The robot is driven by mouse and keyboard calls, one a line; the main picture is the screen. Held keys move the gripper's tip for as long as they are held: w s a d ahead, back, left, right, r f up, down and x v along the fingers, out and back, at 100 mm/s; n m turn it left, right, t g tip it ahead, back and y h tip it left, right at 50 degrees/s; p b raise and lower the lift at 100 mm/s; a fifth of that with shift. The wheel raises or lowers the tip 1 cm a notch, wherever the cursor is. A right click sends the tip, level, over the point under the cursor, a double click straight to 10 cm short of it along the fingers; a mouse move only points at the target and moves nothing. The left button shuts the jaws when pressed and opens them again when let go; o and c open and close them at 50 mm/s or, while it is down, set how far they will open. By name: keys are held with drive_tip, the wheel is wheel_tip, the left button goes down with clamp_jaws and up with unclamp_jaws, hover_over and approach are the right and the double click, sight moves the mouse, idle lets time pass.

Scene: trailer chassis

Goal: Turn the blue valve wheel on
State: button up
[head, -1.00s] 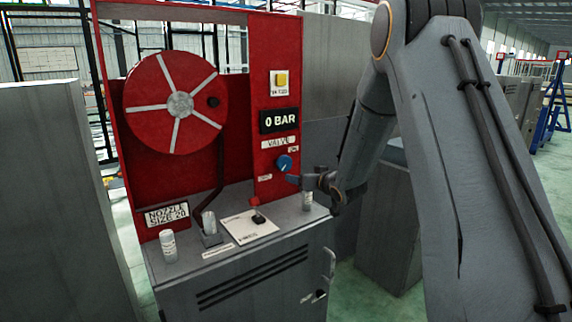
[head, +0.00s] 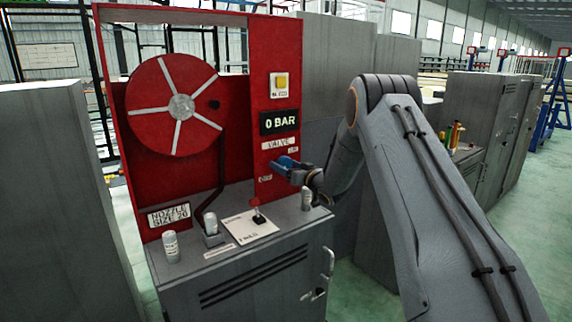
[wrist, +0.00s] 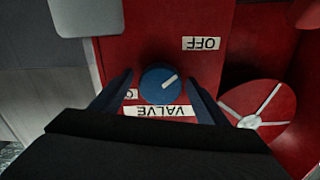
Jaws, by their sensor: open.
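The blue valve wheel (wrist: 160,84) is a round knob with a white pointer line, on the red panel. In the wrist view, which is upside down, the pointer aims up and right, roughly towards the OFF label (wrist: 201,43). My gripper (wrist: 160,76) is open, with one dark finger on each side of the wheel; whether they touch it I cannot tell. The VALVE label (wrist: 160,111) lies just below the wheel in that view. Another label (wrist: 131,94) is partly hidden by a finger. In the head view, my gripper (head: 292,168) is at the wheel and covers much of it.
The display (head: 279,122) reads 0 BAR, below a yellow button (head: 281,84). A red hose reel (head: 160,85) is left of the panel. The grey cabinet (head: 240,285) below bears a white lever plate (head: 240,233) and small cylinders, one (head: 307,199) under my gripper.

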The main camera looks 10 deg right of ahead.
drive_tip(key=shift+w+a, duration=0.1)
drive_tip(key=shift+w, duration=0.15)
drive_tip(key=c, duration=1)
drive_tip(key=shift+c, duration=0.2)
